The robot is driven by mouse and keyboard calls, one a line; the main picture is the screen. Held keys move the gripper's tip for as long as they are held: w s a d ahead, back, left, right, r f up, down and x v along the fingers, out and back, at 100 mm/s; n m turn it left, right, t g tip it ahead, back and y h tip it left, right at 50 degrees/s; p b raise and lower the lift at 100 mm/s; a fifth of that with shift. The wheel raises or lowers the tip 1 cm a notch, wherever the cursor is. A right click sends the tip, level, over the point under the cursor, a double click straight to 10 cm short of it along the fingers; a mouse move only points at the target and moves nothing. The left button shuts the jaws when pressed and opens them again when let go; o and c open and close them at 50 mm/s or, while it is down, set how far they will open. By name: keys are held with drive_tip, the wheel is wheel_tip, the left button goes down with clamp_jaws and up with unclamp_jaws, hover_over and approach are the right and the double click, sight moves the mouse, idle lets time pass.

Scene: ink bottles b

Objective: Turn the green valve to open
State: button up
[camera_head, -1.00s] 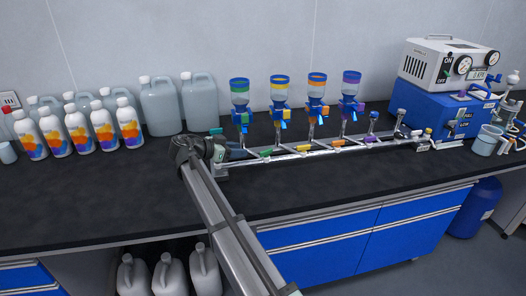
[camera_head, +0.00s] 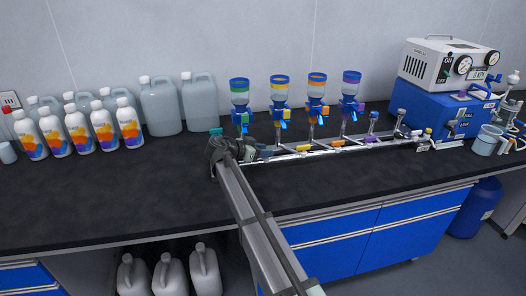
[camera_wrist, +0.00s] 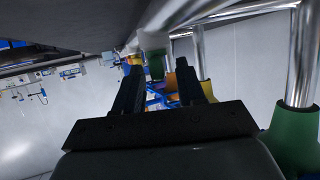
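The green valve (camera_wrist: 156,66) shows in the wrist view between my two black fingertips, on the metal manifold rail. My gripper (camera_wrist: 160,72) is open, with a finger on each side of the valve; I cannot tell whether either finger touches it. In the head view my gripper (camera_head: 268,151) is at the left end of the manifold (camera_head: 300,155), below the green-ringed funnel (camera_head: 239,92), and hides most of the green valve there.
Yellow, orange and purple valves (camera_head: 370,140) sit farther right along the manifold under matching funnels. The blue pump (camera_head: 440,112) stands at the right. Bottles (camera_head: 77,132) and jugs (camera_head: 160,108) stand at the left. The front bench top (camera_head: 100,205) is clear.

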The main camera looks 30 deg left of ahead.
drive_tip(key=shift+c, duration=0.4)
clamp_jaws()
drive_tip(key=shift+s+d+n+y, duration=0.1)
drive_tip(key=shift+n+y, duration=0.2)
drive_tip(key=shift+w+d+n+g+y, duration=0.1)
drive_tip(key=shift+d+n+g+y, duration=0.2)
drive_tip(key=shift+n+y, duration=1.75)
drive_tip(key=shift+w+d+n+g+y, duration=0.15)
drive_tip(key=shift+n+g+y, duration=0.2)
drive_tip(key=shift+n+y, duration=1.7)
drive_tip(key=shift+d+n+g+y, duration=0.2)
drive_tip(key=shift+n+g+y, duration=0.15)
drive_tip(key=shift+n+y, duration=1.7)
drive_tip(key=shift+n+g+y, duration=0.35)
drive_tip(key=shift+g+y, duration=0.25)
drive_tip(key=shift+y, duration=0.25)
